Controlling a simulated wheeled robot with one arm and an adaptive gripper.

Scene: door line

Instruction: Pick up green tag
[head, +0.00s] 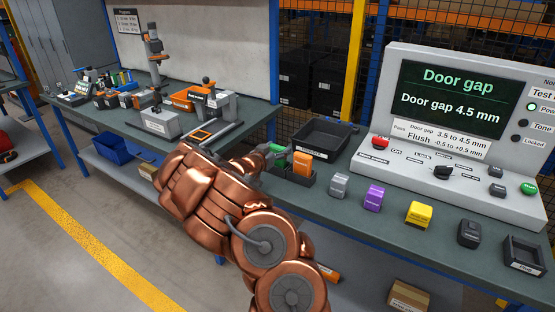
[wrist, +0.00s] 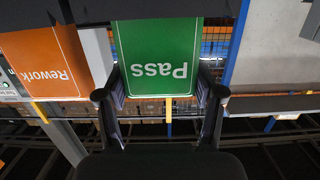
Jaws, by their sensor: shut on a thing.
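The green tag (wrist: 155,50) reads "Pass" and stands between the two fingers of my gripper (wrist: 161,94) in the wrist view, its lettering upside down there. My gripper is shut on it. In the head view the green tag (head: 279,148) is partly hidden by my gripper (head: 272,153) and stands behind and left of the orange tag. The orange tag (head: 303,164), marked "Rework" in the wrist view (wrist: 48,62), stands upright in a dark holder (head: 308,180). I cannot tell whether the green tag's lower end is still in the holder.
A black tray (head: 325,137) lies just behind the tags. A grey console (head: 470,150) with a "Door gap 4.5 mm" screen stands to the right. Grey, purple (head: 374,196), yellow (head: 419,214) and dark blocks line the bench front. Tools and boxes fill the left bench.

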